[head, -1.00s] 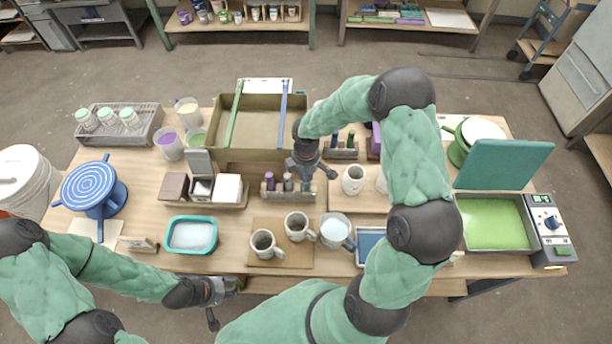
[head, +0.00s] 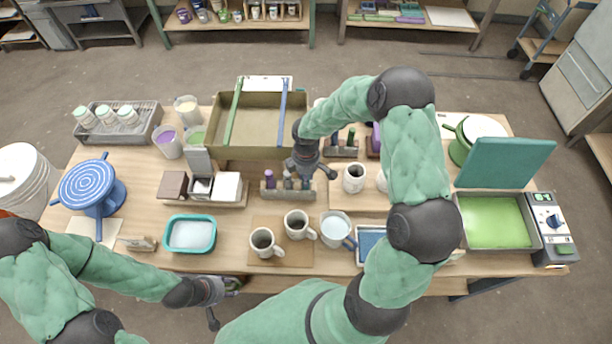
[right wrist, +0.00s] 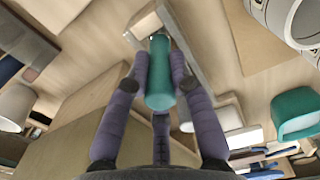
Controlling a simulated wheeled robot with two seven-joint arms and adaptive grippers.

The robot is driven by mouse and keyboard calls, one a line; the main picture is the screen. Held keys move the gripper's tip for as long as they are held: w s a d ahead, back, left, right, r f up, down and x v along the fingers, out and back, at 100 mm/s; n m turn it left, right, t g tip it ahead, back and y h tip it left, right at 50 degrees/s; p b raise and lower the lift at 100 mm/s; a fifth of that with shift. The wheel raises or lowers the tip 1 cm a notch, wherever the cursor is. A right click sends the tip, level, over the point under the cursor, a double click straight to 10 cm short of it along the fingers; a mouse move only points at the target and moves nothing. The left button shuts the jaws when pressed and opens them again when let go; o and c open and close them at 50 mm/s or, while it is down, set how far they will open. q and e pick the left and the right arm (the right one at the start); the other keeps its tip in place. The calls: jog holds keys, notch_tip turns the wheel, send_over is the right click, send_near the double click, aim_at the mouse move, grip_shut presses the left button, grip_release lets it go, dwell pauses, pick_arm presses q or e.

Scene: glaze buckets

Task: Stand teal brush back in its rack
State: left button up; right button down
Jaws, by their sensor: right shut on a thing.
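The teal brush (right wrist: 160,75) shows in the right wrist view as a teal cylinder between the purple-grey fingers of my right gripper (right wrist: 163,90), which is shut on it. In the head view my right gripper (head: 308,175) is low over the right part of a small wooden rack (head: 290,195). A purple-topped brush (head: 269,178) stands at the rack's left end. The brush's lower end is hidden, so I cannot tell whether it touches the rack. My left gripper (head: 220,302) is empty near the table's front edge, with its fingers apart.
Two grey mugs (head: 264,242) and a white pitcher (head: 335,228) stand in front of the rack. A large olive tray (head: 255,125) is behind it. A second brush rack (head: 342,152) is behind my right gripper. A teal tub (head: 189,234) is at the left front.

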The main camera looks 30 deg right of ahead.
jog(key=shift+f, duration=0.2)
dwell(0.6)
jog(key=c, duration=0.6)
grip_release()
jog(key=shift+r, duration=0.1)
jog(key=shift+r+p, duration=2.55)
jog(key=shift+r, duration=0.9)
